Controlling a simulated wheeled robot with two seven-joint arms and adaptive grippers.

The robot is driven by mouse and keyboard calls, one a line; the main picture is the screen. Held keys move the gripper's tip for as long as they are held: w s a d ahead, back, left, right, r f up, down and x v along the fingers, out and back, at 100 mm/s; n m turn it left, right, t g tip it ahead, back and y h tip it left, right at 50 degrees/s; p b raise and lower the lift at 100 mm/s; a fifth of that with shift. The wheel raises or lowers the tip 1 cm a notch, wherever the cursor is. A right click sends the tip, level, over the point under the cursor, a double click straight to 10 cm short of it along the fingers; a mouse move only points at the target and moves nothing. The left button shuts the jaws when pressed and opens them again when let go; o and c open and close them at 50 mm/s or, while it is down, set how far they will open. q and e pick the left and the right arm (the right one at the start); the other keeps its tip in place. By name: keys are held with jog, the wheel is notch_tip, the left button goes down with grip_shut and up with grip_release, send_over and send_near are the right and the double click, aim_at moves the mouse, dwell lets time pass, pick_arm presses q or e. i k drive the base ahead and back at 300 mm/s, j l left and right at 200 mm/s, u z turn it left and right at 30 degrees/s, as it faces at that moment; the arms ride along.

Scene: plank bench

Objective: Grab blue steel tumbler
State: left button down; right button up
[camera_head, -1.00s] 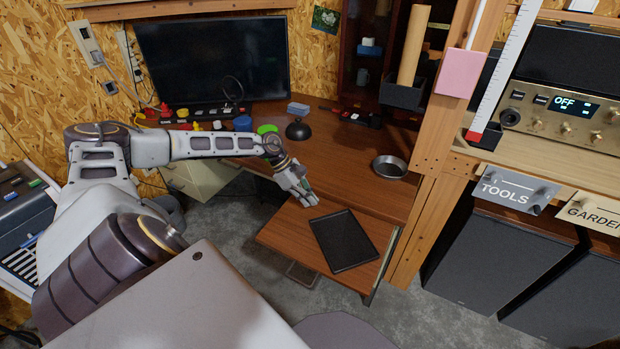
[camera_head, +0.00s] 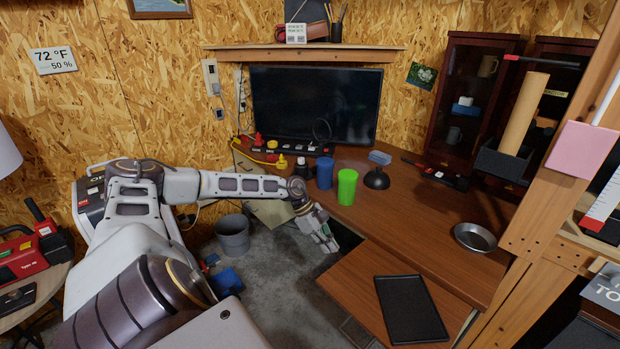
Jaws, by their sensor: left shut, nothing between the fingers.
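A blue tumbler (camera_head: 324,173) stands upright on the wooden desk, in front of the monitor's right half. A bright green cup (camera_head: 346,187) stands just to its right and nearer. My left gripper (camera_head: 328,243) hangs at the desk's left front edge, below and in front of both cups and apart from them. Its fingers are shut and hold nothing. My right gripper is not in the picture.
A dark monitor (camera_head: 315,104) stands at the back. A black tray (camera_head: 410,309) lies on the lower pull-out board. A metal bowl (camera_head: 475,237) sits at right. The desk's middle is clear.

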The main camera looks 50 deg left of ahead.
aim_at(324, 176)
jog(key=u, duration=1.35)
